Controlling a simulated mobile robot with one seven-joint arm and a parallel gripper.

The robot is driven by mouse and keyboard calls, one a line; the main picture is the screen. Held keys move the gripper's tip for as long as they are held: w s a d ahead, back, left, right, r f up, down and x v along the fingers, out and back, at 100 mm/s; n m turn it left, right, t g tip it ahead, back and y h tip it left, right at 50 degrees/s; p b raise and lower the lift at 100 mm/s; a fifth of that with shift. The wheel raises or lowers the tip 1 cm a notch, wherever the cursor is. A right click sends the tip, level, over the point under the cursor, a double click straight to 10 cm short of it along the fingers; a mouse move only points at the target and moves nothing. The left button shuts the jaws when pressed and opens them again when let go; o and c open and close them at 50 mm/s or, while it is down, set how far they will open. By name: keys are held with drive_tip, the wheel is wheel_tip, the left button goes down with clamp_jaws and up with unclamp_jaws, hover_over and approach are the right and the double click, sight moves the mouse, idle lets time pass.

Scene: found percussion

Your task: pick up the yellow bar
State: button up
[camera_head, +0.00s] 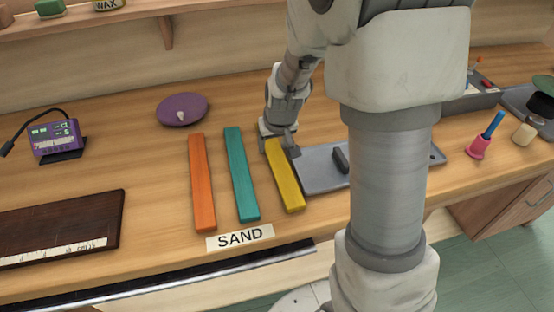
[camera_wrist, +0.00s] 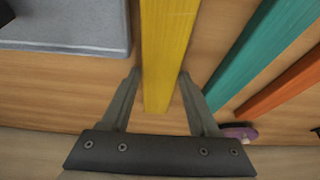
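The yellow bar (camera_head: 285,178) lies on the wooden bench, to the right of the teal bar (camera_head: 241,173) and the orange bar (camera_head: 202,182). My gripper (camera_head: 279,142) is at the far end of the yellow bar. In the wrist view, the yellow bar (camera_wrist: 165,60) runs up between the two open fingers of my gripper (camera_wrist: 160,80), with a gap visible on each side. I cannot tell how high the fingertips are above the bench.
A grey metal tray (camera_head: 312,171) sits close on the right of the yellow bar. A SAND label (camera_head: 240,238) lies near the front edge. A purple disc (camera_head: 182,109) is at the back left. A dark board (camera_head: 60,225) is at the left.

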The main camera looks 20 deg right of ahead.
clamp_jaws()
drive_tip(key=shift+r, duration=0.1)
